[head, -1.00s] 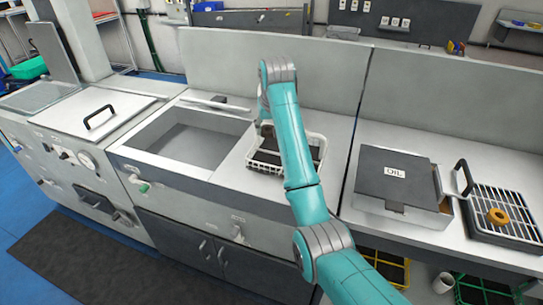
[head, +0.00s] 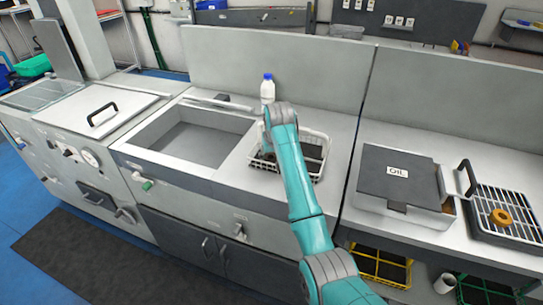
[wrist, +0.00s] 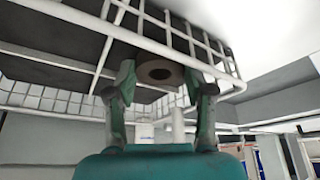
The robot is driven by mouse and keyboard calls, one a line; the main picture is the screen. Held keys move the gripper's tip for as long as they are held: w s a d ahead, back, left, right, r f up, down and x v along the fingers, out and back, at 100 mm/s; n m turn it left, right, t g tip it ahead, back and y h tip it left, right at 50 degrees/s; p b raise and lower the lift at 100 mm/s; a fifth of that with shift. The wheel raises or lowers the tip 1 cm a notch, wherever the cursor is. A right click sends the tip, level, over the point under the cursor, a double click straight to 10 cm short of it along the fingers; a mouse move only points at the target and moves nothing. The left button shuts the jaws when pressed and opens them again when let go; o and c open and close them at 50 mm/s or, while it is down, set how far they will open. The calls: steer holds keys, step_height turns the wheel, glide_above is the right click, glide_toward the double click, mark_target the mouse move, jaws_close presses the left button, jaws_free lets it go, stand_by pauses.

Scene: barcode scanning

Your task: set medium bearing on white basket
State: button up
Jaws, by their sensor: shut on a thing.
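The white basket (head: 321,170) stands on the counter right of the sink, with dark inner surfaces. In the wrist view, its wire wall (wrist: 215,70) fills the upper part. My gripper (wrist: 160,82) is shut on the medium bearing (wrist: 158,72), a brownish ring with a dark hole, held between both fingertips. The gripper and bearing are close to the basket wall; I cannot tell whether they touch it. In the head view, my arm covers the left part of the basket and hides the gripper's fingers and the bearing.
A white bottle with a blue cap (head: 268,90) stands behind the basket. The open sink (head: 190,140) is to the left. A grey box marked OIL (head: 400,180) and a rack (head: 485,225) with an orange ring (head: 502,217) are to the right.

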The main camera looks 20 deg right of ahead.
steer(key=o, duration=1)
steer(key=shift+c, duration=0.2)
steer(key=v, duration=1.2)
steer(key=shift+r, duration=0.1)
